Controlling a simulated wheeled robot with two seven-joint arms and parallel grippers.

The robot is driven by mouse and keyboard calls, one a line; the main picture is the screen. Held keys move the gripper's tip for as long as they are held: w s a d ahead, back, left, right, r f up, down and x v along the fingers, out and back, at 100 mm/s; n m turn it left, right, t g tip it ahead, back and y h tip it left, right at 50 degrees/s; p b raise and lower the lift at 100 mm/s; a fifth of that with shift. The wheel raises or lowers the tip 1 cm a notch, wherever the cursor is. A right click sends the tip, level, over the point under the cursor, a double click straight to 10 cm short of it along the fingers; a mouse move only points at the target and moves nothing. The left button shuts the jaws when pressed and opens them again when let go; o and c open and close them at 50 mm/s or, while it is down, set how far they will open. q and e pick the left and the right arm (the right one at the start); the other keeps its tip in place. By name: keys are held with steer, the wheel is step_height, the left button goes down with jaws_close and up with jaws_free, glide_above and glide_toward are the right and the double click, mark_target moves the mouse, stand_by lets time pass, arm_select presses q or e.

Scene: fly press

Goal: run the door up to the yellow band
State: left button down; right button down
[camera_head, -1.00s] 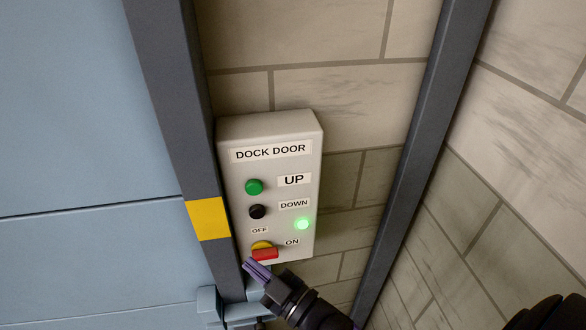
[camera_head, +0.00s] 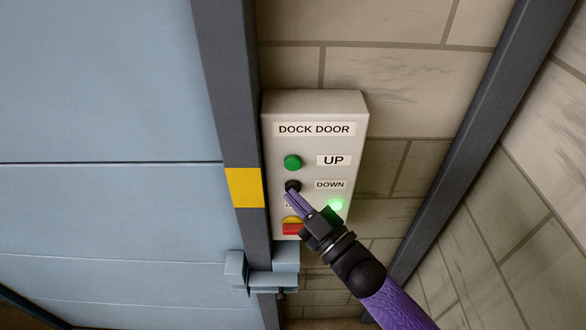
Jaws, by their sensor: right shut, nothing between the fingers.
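The dock door (camera_head: 110,220) is a pale blue panelled door on the left. The yellow band (camera_head: 244,188) is on the dark door frame post. The control box (camera_head: 315,108) beside the post has a green UP button (camera_head: 292,162), a black DOWN button (camera_head: 293,186), a lit green lamp (camera_head: 336,205), and a red and yellow switch (camera_head: 292,228). My right gripper (camera_head: 290,194) is shut and empty, its tips at the lower edge of the DOWN button; I cannot tell whether they touch. It hides part of the OFF and ON labels. My left gripper is not in view.
A blue-grey bracket (camera_head: 262,272) sticks out at the post's lower part, below the box. A second dark post (camera_head: 470,130) and block walls (camera_head: 500,220) stand to the right. A dark gap shows at the bottom left, under the door's edge.

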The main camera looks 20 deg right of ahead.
mark_target(293, 163)
steer(key=shift+w+d+b, duration=0.2)
steer(key=shift+w+b, duration=0.1)
steer(key=shift+w, duration=0.45)
steer(key=shift+w+d+b, duration=0.25)
steer(key=shift+w+b, duration=0.1)
steer(key=shift+w, duration=0.4)
steer(key=shift+w+d+b, duration=0.2)
steer(key=shift+w+b, duration=0.1)
steer(key=shift+w, duration=0.45)
steer(key=shift+w, duration=0.1)
steer(key=shift+w+d, duration=0.15)
steer(key=shift+w, duration=0.15)
